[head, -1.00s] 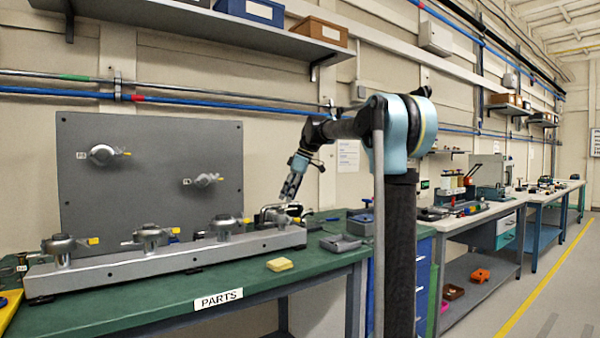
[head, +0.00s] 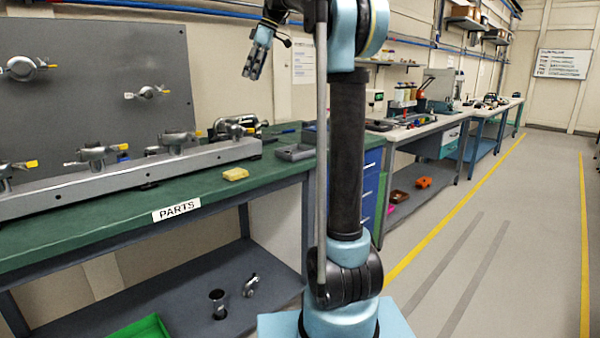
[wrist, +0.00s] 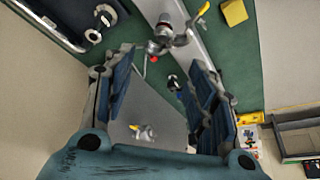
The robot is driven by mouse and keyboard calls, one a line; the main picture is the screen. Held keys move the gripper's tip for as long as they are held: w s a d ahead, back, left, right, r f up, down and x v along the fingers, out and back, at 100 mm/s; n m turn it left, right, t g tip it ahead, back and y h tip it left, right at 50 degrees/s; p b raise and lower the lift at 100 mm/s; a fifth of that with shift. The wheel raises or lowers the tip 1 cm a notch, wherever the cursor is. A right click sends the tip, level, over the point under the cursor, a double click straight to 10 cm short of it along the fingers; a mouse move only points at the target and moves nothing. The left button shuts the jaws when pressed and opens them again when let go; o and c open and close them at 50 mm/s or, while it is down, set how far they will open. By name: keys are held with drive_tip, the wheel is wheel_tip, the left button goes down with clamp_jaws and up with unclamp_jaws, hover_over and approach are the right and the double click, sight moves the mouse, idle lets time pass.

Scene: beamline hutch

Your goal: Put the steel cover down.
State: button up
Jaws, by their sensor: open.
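My gripper (head: 253,72) is open and empty, pointing down in the air above the right end of the grey rail (head: 130,182). In the wrist view its fingers (wrist: 160,60) are spread with nothing between them; the rail and a steel fitting (wrist: 163,40) with a red ball show beyond the tips. Several rounded steel fittings with yellow tags sit along the rail, such as one near its middle (head: 97,154). A steel clamp-like piece (head: 235,127) stands at the rail's right end. I cannot tell which steel part is the cover.
The rail lies on a green bench (head: 200,200) with a yellow block (head: 235,174) and a grey tray (head: 294,152). A grey upright panel (head: 95,70) carrying two fittings stands behind. Loose steel parts (head: 250,285) lie on the lower shelf. Floor to the right is clear.

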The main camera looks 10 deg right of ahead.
drive_tip(key=s+d+f+m+h, duration=0.1)
drive_tip(key=s+d+f+m, duration=0.3)
drive_tip(key=s+f, duration=0.5)
drive_tip(key=s+d+f+m+h, duration=0.1)
drive_tip(key=s+d+f+m, duration=0.2)
drive_tip(key=s+f, duration=0.6)
drive_tip(key=s+d, duration=0.2)
drive_tip(key=shift+d+f+m+t, duration=0.3)
drive_tip(key=shift+f+m+t, duration=0.05)
drive_tip(key=shift+m+t, duration=0.05)
drive_tip(key=s+d+f+m, duration=0.2)
drive_tip(key=s+f, duration=0.4)
drive_tip(key=f, duration=0.3)
drive_tip(key=s+d+f+m+h, duration=0.1)
drive_tip(key=s+d+f+m, duration=0.2)
drive_tip(key=s+f, duration=0.4)
drive_tip(key=s+d+f+m+h, duration=0.1)
drive_tip(key=s+d+f+m, duration=0.1)
drive_tip(key=s+f, duration=0.4)
drive_tip(key=shift+s+d+f+m+t, duration=0.1)
drive_tip(key=shift+s+f+m+t, duration=0.1)
drive_tip(key=shift+f, duration=1.25)
drive_tip(key=shift+s+d+f+m+t, duration=0.1)
drive_tip(key=shift+s+f+m, duration=0.1)
drive_tip(key=shift+f, duration=1.25)
drive_tip(key=shift+c, duration=2.1)
